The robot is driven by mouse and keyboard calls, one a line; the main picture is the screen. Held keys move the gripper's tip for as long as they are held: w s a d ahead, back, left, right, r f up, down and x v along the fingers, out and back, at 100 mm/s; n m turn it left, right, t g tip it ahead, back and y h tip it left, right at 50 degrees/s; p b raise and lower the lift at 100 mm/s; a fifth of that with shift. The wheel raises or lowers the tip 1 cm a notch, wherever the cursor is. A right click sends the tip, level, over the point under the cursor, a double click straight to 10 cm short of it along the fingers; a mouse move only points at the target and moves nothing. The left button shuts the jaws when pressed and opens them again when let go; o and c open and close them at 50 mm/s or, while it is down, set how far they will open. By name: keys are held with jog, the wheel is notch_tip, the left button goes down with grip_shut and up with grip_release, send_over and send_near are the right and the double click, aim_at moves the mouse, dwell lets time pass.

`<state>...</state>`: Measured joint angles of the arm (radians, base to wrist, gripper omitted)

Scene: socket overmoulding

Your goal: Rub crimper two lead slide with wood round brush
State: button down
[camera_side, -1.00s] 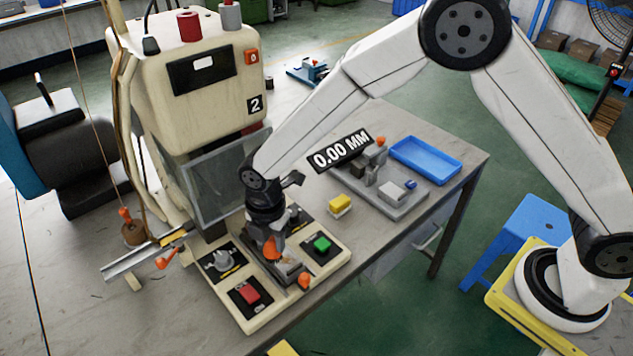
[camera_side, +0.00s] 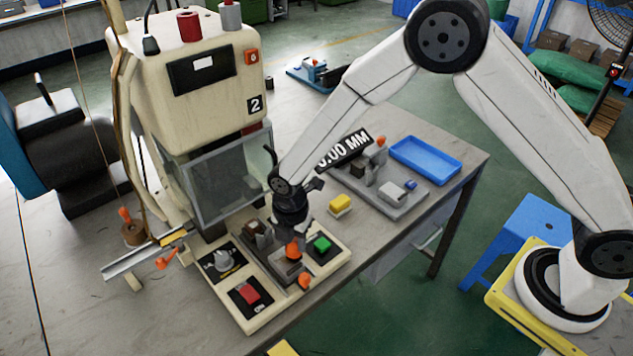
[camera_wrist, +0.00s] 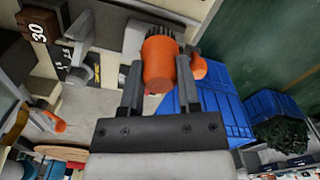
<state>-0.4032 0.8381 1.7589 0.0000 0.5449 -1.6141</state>
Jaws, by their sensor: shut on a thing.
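Crimper two is the cream machine (camera_side: 205,95) with a "2" plate; its base (camera_side: 262,318) carries a grey lead slide (camera_side: 287,270) between the red and green buttons. My gripper (camera_side: 292,238) is over the base, close to the slide's right side by the green button. It is shut on an orange round brush (camera_wrist: 160,62), whose dark bristles point away from the wrist. The brush also shows in the side view (camera_side: 293,249). Its handle looks orange rather than wooden. I cannot tell whether the bristles touch the slide.
A red button (camera_side: 250,294) and a grey knob (camera_side: 220,259) are left of the slide; a green button (camera_side: 322,244) is right. An orange knob (camera_side: 305,282) is at its front. A yellow block (camera_side: 341,203), grey fixture plate (camera_side: 395,203) and blue tray (camera_side: 426,160) lie right.

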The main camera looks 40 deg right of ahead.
jog(key=shift+d, duration=0.45)
jog(key=shift+a, duration=2.95)
jog(key=shift+w, duration=0.65)
jog(key=shift+d, duration=2.95)
jog(key=shift+a, duration=2.9)
jog(key=shift+w+a+r, duration=0.1)
jog(key=shift+a+r, duration=0.05)
notch_tip(320, 180, up, 8)
